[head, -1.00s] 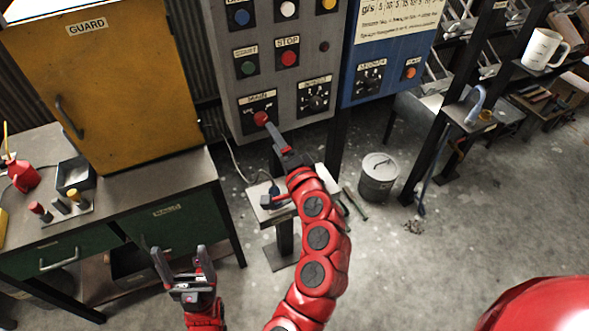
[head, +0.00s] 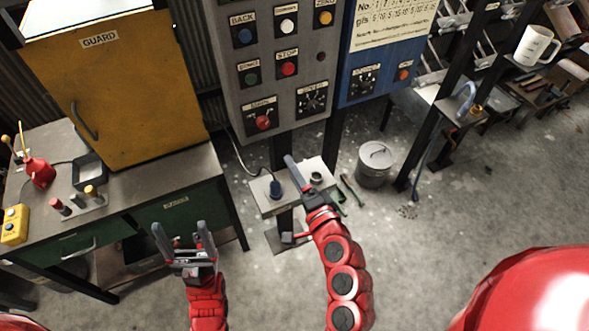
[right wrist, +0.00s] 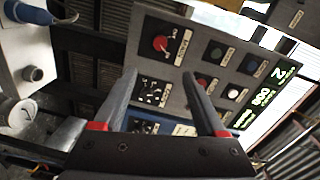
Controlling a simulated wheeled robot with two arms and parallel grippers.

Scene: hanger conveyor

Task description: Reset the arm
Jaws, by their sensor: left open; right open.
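My right gripper (head: 293,165) hangs in front of and below the grey control panel (head: 232,93), over a small stand. It is open and empty. In the right wrist view its two fingers (right wrist: 160,78) are apart, with the panel beyond them. The red rotary knob (head: 263,122) at the panel's lower left is clear of the gripper; it also shows in the right wrist view (right wrist: 161,43). My left gripper (head: 182,236) is open and empty, fingers up, in front of the green workbench.
The small stand (head: 262,211) carries a blue plug (head: 275,189). A yellow guard cabinet (head: 130,100) stands on the workbench (head: 140,190) at left. Open floor (head: 440,235) lies right of my right arm.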

